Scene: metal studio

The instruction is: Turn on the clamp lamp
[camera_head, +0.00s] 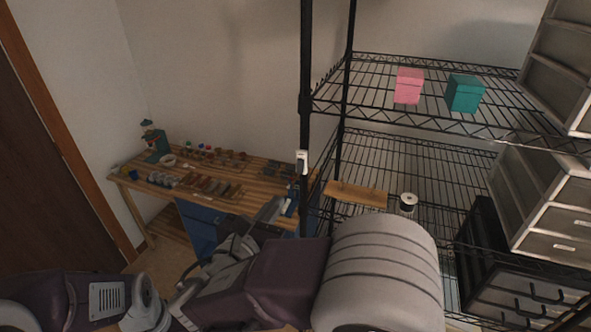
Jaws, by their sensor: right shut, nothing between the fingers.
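I cannot clearly make out a clamp lamp. A small white box-like device (302,161) sits on the black front post of the wire rack; I cannot tell whether it belongs to the lamp. My right gripper (268,211) is shut and empty. In the picture it lies below and left of the white device, in front of the right end of the workbench (262,177), with a visible gap to the device. My left gripper is not in view.
The black wire rack (395,128) holds a pink box (408,86), a teal box (464,93), a wooden board (356,194) and a spool (408,203). Drawer units (550,210) stand at right. The workbench carries a green tool (155,143) and several small items.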

